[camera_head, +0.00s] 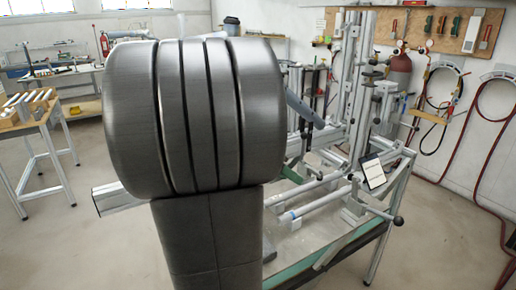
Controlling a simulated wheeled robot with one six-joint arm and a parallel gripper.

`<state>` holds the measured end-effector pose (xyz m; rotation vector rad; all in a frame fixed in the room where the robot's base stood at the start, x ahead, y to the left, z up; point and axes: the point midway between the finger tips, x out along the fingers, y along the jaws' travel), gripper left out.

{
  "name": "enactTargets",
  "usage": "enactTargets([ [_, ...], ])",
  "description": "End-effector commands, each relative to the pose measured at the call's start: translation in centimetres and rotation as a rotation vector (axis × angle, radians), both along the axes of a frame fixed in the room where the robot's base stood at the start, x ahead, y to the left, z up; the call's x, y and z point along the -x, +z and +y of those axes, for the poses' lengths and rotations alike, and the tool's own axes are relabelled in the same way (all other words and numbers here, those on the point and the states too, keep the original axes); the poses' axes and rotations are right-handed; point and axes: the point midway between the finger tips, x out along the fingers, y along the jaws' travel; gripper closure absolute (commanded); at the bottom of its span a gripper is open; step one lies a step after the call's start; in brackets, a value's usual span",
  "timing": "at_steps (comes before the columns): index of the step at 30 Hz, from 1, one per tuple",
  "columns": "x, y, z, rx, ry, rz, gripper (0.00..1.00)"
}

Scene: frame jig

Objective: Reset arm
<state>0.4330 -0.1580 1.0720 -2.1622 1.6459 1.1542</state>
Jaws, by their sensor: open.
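The frame jig (357,95) stands in the right half of the head view. It is a set of upright and level silver aluminium profiles with clamps and knobs, on a bench with a green edge (345,247). A large dark grey arm link of mine fills the middle and hides the jig's left part. A silver profile end (115,198) sticks out to the left behind it. My gripper does not show; whether it is behind the link or out of frame I cannot tell.
A wooden-topped table (45,110) with parts stands at the left. A red gas cylinder (400,72) and hoses (480,130) are by the right wall. A small dark-framed card (374,172) sits at the jig's front right. Floor is clear at left front.

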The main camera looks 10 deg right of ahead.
Motion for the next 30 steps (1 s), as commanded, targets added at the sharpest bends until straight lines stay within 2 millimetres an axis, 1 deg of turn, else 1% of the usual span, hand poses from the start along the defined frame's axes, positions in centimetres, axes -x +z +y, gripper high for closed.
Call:
enactTargets([
  [5, -0.1, -1.7, -1.9, 0.0, -0.005, 0.005, 0.55],
  [23, -0.9, -9.1, -9.9, -0.002, -0.006, 0.005, 0.55],
  [25, -1.0, -8.1, -9.8, 0.0, 0.0, 0.002, 0.55],
  [30, -1.0, -7.4, -9.8, 0.0, 0.0, 0.002, 0.55],
])
